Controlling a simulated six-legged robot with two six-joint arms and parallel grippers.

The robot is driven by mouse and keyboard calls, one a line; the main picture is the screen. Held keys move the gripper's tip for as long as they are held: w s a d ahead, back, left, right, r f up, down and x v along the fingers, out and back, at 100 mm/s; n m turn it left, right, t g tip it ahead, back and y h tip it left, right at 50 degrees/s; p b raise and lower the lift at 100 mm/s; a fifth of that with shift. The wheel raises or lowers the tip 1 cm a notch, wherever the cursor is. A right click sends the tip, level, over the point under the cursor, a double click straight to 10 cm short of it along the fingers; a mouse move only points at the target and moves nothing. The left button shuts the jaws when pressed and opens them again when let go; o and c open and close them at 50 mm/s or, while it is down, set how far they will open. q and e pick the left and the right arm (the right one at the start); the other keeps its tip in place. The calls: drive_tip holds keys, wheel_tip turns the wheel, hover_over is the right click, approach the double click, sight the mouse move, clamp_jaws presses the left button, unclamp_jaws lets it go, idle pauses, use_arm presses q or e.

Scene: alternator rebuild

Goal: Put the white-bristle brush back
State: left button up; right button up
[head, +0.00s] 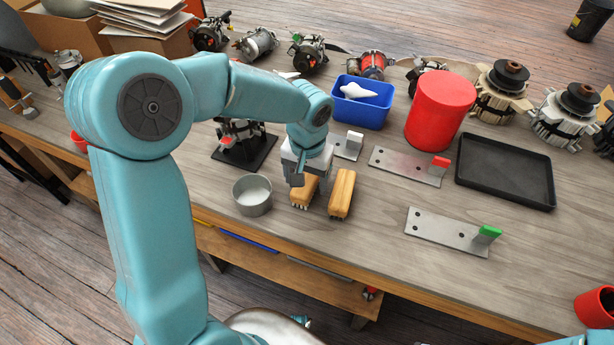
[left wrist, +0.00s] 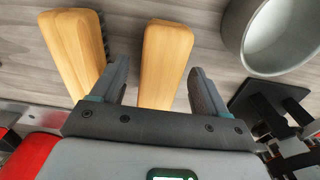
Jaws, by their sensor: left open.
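Two wooden-backed brushes lie side by side near the table's front edge: a left brush (head: 308,188) and a right brush (head: 342,192). Their bristles face down, and I cannot tell which are white. My left gripper (head: 299,180) is open just above the left brush. In the left wrist view, that brush (left wrist: 166,55) shows between the spread fingers (left wrist: 160,70), with the other brush (left wrist: 75,50) outside them. Metal plates carry a white tab (head: 355,139), a red tab (head: 440,162) and a green tab (head: 489,231). My right gripper is out of view.
A metal cup (head: 252,197) stands left of the brushes. Behind are a blue bin (head: 362,112), a red canister (head: 440,110) and several alternators. A black tray (head: 505,170) lies at right. The table between the right brush and the green-tab plate is clear.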

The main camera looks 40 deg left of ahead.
sight(307, 179)
use_arm(q)
drive_tip(key=shift+r, duration=0.2)
drive_tip(key=shift+w+r, duration=0.1)
drive_tip(key=shift+r, duration=0.25)
wheel_tip(307, 179, up, 11)
drive_tip(key=p, duration=0.2)
drive_tip(key=shift+s, duration=0.2)
